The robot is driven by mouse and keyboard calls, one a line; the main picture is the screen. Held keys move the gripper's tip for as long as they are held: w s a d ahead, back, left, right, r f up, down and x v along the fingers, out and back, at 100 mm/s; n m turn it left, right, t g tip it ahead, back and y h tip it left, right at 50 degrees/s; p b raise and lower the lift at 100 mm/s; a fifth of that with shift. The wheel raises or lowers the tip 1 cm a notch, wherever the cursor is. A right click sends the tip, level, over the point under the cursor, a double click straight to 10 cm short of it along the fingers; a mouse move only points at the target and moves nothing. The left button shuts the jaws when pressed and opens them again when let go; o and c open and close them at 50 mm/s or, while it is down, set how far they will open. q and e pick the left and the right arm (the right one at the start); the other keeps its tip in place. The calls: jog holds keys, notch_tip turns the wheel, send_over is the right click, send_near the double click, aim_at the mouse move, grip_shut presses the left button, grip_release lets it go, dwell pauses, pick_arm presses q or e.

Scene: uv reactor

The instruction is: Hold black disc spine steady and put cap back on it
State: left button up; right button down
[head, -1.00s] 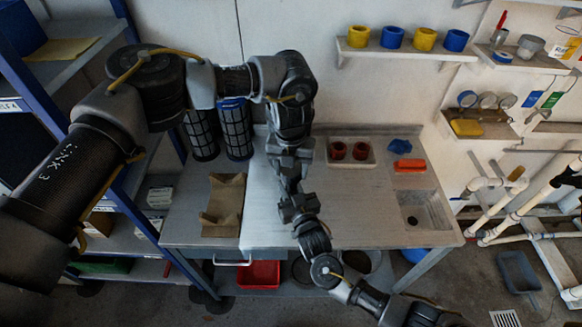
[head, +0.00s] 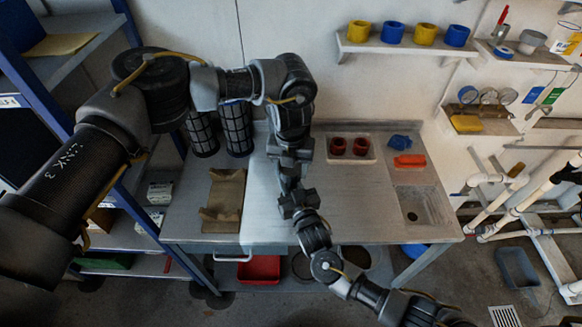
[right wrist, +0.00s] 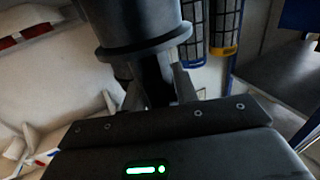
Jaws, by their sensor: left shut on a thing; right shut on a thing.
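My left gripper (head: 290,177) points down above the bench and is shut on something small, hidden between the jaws. My right gripper (head: 294,190) comes up from below and meets it nearly tip to tip. In the right wrist view the right gripper (right wrist: 158,90) has its two fingers close around a narrow dark part. Above that stands a wide black cylinder with a flange; I cannot tell if it is the disc spine or part of my left arm. Neither the black disc spine nor its cap can be made out for certain.
The grey bench (head: 350,210) lies below the grippers. A brown folded holder (head: 223,195) lies on its left. A tray (head: 350,160) with two red cups, a blue piece and an orange block (head: 410,160) are behind right, above a small sink (head: 418,208). Mesh cylinders (head: 237,130) stand behind.

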pick_arm(q)
jog(key=shift+f, duration=0.45)
